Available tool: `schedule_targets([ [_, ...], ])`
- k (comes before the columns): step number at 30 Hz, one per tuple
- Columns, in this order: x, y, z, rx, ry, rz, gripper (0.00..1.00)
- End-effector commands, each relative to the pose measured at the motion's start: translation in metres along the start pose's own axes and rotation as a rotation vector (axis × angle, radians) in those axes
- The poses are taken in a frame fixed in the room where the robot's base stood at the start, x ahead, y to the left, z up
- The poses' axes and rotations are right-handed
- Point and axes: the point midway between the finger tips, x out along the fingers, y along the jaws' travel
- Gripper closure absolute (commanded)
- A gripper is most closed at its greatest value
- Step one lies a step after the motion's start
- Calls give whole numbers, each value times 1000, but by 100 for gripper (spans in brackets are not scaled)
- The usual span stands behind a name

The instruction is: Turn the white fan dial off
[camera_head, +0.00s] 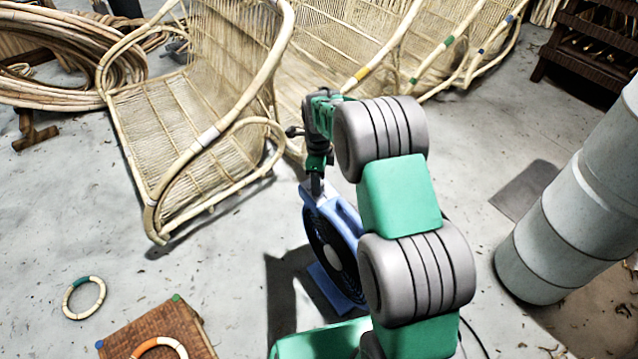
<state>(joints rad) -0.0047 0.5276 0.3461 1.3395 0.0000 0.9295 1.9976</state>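A blue floor fan (338,215) with a dark round grille stands on the floor in the middle of the view, partly hidden behind my green and grey arm. My gripper (316,186) points down at the top of the fan's blue housing and seems to touch it or hover just above it. The white dial cannot be made out; it may be hidden by my gripper or arm. The fingers are small and dark here, and whether they are open or shut does not show.
A rattan chair (190,150) stands to the left, with more rattan frames behind. A large pale cylinder (565,220) stands at right. A woven box (160,335) and a rattan ring (84,298) lie at lower left.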

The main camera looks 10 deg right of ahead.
Motion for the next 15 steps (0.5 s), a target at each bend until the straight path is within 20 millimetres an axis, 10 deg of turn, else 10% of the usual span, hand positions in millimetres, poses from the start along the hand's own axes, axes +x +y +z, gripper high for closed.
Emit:
schedule_targets([
  [15,0,0,0,-1,0,-1,73],
])
